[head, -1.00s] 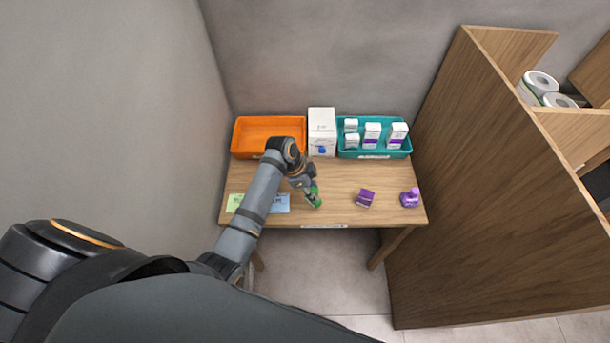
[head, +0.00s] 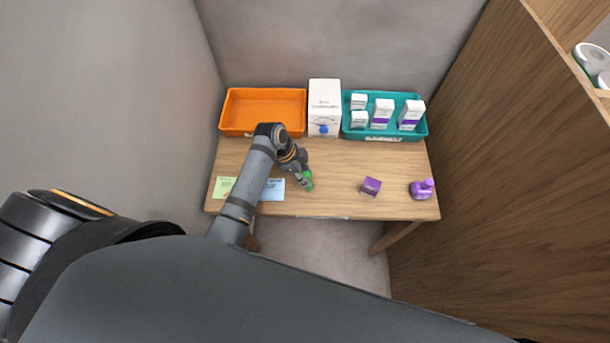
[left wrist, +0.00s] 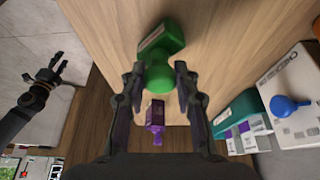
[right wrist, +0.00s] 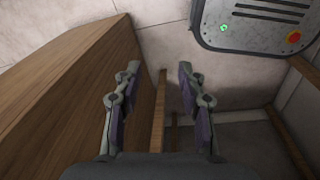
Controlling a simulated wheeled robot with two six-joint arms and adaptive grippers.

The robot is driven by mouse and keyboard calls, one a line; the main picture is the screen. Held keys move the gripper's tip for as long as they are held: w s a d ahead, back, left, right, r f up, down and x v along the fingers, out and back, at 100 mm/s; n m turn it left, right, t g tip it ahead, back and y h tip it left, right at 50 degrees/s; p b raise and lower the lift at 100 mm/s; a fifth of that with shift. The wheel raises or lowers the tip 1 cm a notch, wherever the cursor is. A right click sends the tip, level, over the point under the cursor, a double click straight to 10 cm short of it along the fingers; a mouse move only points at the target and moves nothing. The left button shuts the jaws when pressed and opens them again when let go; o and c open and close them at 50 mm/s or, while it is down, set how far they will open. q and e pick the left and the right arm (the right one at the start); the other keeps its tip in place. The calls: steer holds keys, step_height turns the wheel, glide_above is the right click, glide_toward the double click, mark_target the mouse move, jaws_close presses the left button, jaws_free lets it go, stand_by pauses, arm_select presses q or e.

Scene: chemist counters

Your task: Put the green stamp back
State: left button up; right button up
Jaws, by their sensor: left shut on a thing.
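The green stamp (head: 308,181) is held at my left gripper (head: 303,176), over the wooden table near the blue card. In the left wrist view, the green stamp (left wrist: 157,72) sits tilted between the fingertips of my left gripper (left wrist: 159,78), which is shut on it. A purple stamp (head: 422,189) stands at the table's front right.
A green card (head: 223,187) and a blue card (head: 273,190) lie at the front left. At the back are an orange tray (head: 228,131), a white box (head: 324,97) with a blue object, and a teal tray (head: 423,131) of small boxes.

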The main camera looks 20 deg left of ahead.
arm_select(q)
steer(key=shift+s, duration=0.1)
steer(key=shift+s+r, duration=0.1)
steer(key=shift+s, duration=0.1)
steer(key=shift+s+a, duration=0.15)
steer(key=shift+s, duration=0.1)
steer(key=o, duration=0.8)
steer(key=shift+o, duration=1.4)
steer(key=shift+w, duration=0.15)
steer(key=b+v, duration=0.1)
steer(key=v, duration=1.1)
arm_select(e)
steer(key=shift+s+a+f, duration=0.15)
steer(key=shift+s+f, duration=0.25)
steer(key=shift+f, duration=0.15)
steer(key=shift+a, duration=0.1)
